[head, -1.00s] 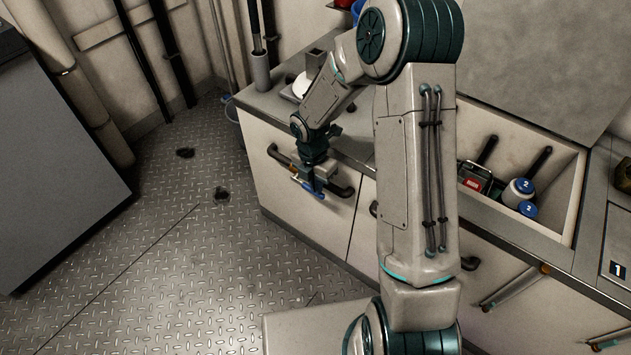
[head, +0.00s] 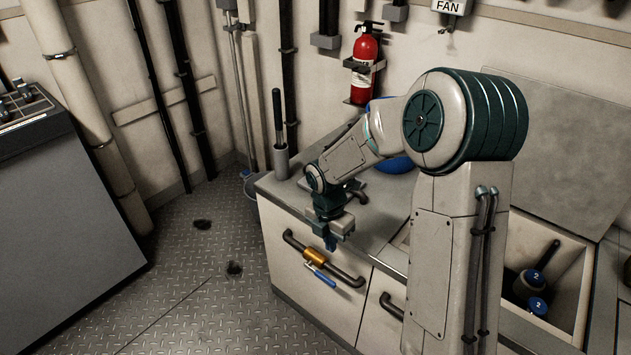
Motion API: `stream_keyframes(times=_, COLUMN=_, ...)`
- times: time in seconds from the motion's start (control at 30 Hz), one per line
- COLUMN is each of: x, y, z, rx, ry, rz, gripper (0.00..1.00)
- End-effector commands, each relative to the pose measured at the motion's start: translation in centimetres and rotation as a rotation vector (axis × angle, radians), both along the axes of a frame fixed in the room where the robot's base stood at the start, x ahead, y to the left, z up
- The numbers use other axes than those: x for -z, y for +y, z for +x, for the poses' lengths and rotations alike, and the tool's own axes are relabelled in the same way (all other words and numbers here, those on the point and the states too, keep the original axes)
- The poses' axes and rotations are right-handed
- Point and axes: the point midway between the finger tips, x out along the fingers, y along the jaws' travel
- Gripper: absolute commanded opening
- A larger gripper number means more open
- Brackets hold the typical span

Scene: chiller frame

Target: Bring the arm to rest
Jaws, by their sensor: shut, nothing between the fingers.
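My arm reaches from the right over the counter, bent down at the wrist. My gripper (head: 330,246) points down in front of the counter's front edge, shut and empty. Just below it, a black bar handle (head: 346,277) runs across the cabinet front. A brass-coloured fitting (head: 314,257) with a blue lever (head: 321,276) sits on that bar. In the picture the fingertips are close above the fitting; whether they touch it I cannot tell.
The counter (head: 283,187) carries a holder with a black-handled tool (head: 278,120). A red fire extinguisher (head: 364,60) hangs on the wall. A recessed bin (head: 560,282) with blue-capped containers lies right. A grey cabinet (head: 62,190) stands far left.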

Motion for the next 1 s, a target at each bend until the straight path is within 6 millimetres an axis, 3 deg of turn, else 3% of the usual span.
stream_keyframes(times=0.13, x=-0.5, y=-0.1, z=-0.1, rx=0.017, ry=-0.005, rz=-0.003, gripper=0.0)
stream_keyframes(times=0.27, x=-3.3, y=-0.8, z=-0.9, rx=0.146, ry=-0.032, rz=-0.026, gripper=0.0)
stream_keyframes(times=0.7, x=-19.8, y=-4.9, z=-8.8, rx=1.205, ry=-0.235, rz=-0.026, gripper=0.0)
stream_keyframes(times=1.0, x=-28.0, y=-6.2, z=-15.3, rx=1.947, ry=-0.278, rz=0.141, gripper=0.0)
